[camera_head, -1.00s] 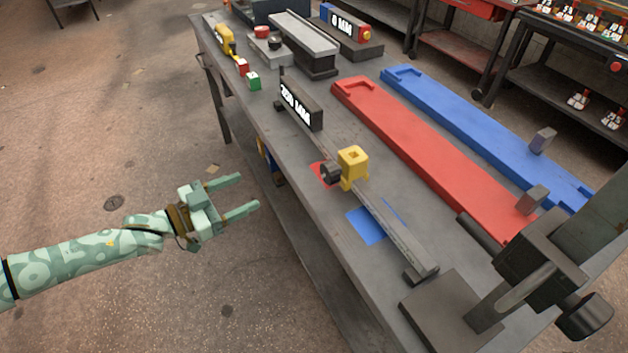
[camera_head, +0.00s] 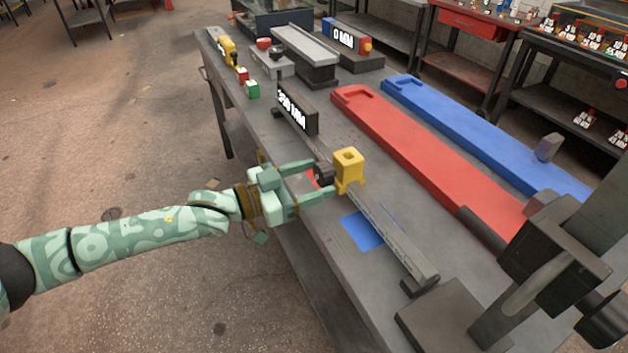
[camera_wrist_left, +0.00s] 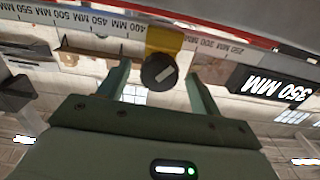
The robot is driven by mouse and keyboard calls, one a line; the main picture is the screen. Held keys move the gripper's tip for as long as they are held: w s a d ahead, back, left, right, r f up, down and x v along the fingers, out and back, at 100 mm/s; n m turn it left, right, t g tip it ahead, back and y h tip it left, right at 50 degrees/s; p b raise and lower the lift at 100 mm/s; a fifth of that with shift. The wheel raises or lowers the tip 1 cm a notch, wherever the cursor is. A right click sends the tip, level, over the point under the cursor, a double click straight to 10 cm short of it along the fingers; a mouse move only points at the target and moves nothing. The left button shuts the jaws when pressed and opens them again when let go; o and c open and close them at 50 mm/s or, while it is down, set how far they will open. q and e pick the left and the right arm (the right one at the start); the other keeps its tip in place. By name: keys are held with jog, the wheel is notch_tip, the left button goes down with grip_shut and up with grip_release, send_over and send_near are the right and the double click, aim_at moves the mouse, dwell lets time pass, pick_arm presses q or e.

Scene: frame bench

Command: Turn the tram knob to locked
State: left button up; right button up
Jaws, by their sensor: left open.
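The yellow tram (camera_head: 349,166) sits on the long grey rail (camera_head: 385,232) on the bench. Its dark round knob (camera_head: 323,174) faces my left arm. In the left wrist view the knob (camera_wrist_left: 158,71) bears a pale pointer line, tilted and rising to the right, in front of the yellow tram body (camera_wrist_left: 163,40). My left gripper (camera_head: 326,178) is open, with one finger on each side of the knob. In the left wrist view the fingers (camera_wrist_left: 160,88) show gaps to the knob. No lock marking is readable. My right gripper is not in view.
A black display (camera_head: 297,110), reading 350 MM in the left wrist view, stands behind the rail. Red (camera_head: 430,150) and blue (camera_head: 470,130) long blocks lie to the right. A dark clamp-like fixture (camera_head: 550,265) fills the bench's near right. A blue patch (camera_head: 362,232) lies beside the rail.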

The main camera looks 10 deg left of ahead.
pick_arm(q)
jog(key=shift+w+d, duration=0.25)
jog(key=shift+d, duration=0.05)
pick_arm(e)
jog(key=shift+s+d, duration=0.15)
pick_arm(q)
jog(key=c, duration=1)
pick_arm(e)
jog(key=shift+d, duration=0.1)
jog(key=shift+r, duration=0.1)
pick_arm(q)
jog(key=m+p, duration=0.2)
jog(key=m, duration=0.2)
jog(key=shift+r+m+p, duration=0.15)
jog(key=shift+m+p, duration=0.15)
jog(key=shift+m, duration=0.1)
jog(key=m+p, duration=0.1)
jog(key=m, duration=0.1)
jog(key=shift+m, duration=0.3)
jog(key=shift+m+p, duration=0.45)
jog(key=shift+m, duration=1.15)
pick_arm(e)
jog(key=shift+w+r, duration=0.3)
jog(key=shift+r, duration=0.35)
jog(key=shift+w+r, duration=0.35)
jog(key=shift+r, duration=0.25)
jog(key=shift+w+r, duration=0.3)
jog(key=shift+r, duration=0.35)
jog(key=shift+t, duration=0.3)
